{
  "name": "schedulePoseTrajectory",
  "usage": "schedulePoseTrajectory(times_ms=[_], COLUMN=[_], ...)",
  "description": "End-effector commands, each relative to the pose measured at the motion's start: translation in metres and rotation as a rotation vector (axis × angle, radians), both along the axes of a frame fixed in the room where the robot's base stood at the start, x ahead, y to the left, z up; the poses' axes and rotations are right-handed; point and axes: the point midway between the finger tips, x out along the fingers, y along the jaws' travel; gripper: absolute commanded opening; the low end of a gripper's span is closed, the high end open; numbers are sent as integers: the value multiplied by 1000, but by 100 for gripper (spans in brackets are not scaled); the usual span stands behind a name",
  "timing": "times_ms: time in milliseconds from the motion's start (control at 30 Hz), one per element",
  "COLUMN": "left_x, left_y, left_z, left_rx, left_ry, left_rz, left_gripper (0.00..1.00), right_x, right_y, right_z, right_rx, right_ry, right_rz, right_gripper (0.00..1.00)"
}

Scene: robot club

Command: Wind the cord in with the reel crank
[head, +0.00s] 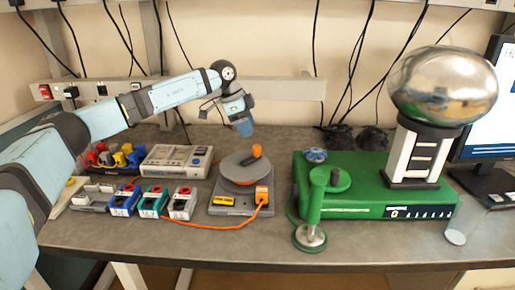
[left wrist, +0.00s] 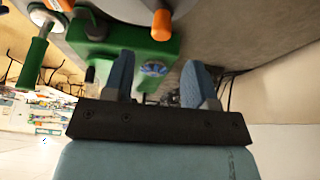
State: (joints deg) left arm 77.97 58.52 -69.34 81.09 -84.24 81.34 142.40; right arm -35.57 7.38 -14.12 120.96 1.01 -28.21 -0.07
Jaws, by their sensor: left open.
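The cord reel (head: 238,181) sits on the bench on a grey base, with a flat round grey top. Its crank knob (head: 257,150) is an orange upright peg toward the back right of that top. An orange knob also shows at the top of the left wrist view (left wrist: 161,25). The orange cord (head: 228,219) runs from an orange block at the reel's right front across the bench to the left. My left gripper (head: 243,128) is open and empty, above and behind the reel, apart from the knob. Its two blue fingers show spread in the left wrist view (left wrist: 158,80). My right gripper is out of view.
A green machine (head: 350,197) with a large silver dome (head: 442,86) stands right of the reel. A grey device (head: 176,161) and several small coloured boxes (head: 152,201) stand left. A monitor (head: 487,110) is far right. Bare bench lies along the front.

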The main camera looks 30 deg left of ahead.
Motion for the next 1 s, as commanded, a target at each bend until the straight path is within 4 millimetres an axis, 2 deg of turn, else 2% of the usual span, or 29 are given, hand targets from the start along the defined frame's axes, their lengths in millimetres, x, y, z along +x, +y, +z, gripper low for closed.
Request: schedulePoseTrajectory(times_ms=[33,200,400,800,867,1000], left_x=[2,9,14,16,16,16], left_y=[-4,-16,-23,-26,-26,-26], left_z=[-13,-44,-66,-73,-73,-73], left_rx=[0,-1,-2,-1,-1,-1], left_ry=[2,2,1,-1,-1,-1], left_rz=[-1,-1,1,0,0,0], left_gripper=[52,52,52,52,40,8], right_x=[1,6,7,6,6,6], right_y=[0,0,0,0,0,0], right_z=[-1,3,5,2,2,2], right_rx=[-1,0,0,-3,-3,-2], right_ry=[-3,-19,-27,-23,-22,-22], right_rz=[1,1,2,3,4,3], right_gripper=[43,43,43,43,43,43])
